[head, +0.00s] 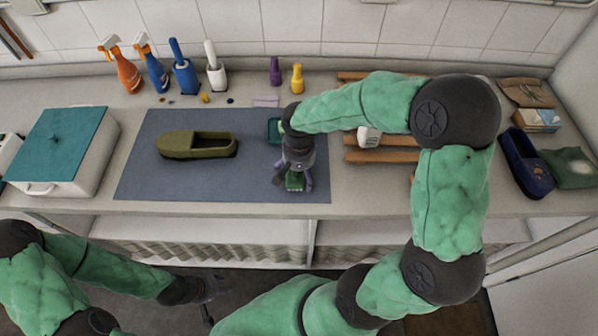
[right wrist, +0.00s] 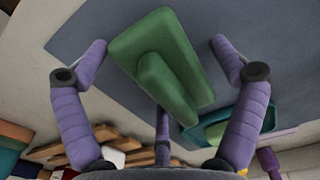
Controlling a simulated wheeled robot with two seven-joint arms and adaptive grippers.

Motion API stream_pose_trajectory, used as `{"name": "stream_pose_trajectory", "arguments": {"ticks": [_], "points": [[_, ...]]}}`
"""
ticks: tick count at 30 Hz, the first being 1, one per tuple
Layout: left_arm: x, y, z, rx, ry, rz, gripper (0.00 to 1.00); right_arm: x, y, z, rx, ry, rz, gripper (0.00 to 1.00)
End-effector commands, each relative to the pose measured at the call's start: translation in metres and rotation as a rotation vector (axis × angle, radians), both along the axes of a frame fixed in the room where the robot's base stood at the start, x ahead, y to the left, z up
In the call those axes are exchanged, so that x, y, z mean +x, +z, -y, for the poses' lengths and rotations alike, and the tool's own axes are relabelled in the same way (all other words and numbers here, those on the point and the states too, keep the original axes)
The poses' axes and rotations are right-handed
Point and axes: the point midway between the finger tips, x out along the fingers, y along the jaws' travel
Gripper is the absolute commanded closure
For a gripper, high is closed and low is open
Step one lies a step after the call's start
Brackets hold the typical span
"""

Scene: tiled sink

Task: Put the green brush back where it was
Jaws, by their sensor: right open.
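The green brush (head: 295,181) lies near the front right edge of the grey-blue mat (head: 150,178). My right gripper (head: 293,186) is over it with fingers spread. In the right wrist view the green brush (right wrist: 155,65), a flat block with a raised handle, sits between the open fingers (right wrist: 160,48), with gaps visible on both sides. A small teal dish (head: 274,130) is just behind, partly hidden by my right arm; it also shows in the right wrist view (right wrist: 222,125). My left gripper (head: 212,290) is low in front of the counter, small and dark; its jaws are unclear.
An olive shoe (head: 198,146) lies on the mat. A white box with a teal lid (head: 57,137) stands left. Bottles and brushes in holders (head: 185,78) line the back. Wooden slats (head: 380,157) lie right, then a navy shoe (head: 526,163). The mat's front left is clear.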

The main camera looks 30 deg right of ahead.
Motion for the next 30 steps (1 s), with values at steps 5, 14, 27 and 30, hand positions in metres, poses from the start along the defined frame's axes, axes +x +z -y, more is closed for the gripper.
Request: {"name": "stream_pose_trajectory", "arguments": {"ticks": [5, 14, 27, 30], "points": [[0.0, 0.005, 0.0, 0.0, 0.0, 0.0, 0.6, 0.001, 0.009, 0.0, 0.0, 0.0, 0.002, 0.06], [0.0, 0.021, 0.0, 0.0, 0.0, 0.0, 0.6, 0.0, 0.066, -0.001, -0.001, 0.0, 0.005, 0.06], [0.0, 0.033, 0.0, 0.0, 0.0, 0.0, 0.6, -0.001, 0.121, -0.001, 0.0, 0.001, 0.001, 0.06], [0.0, 0.033, 0.0, 0.0, 0.0, 0.0, 0.6, -0.001, 0.123, -0.001, 0.0, 0.0, 0.0, 0.06]]}}
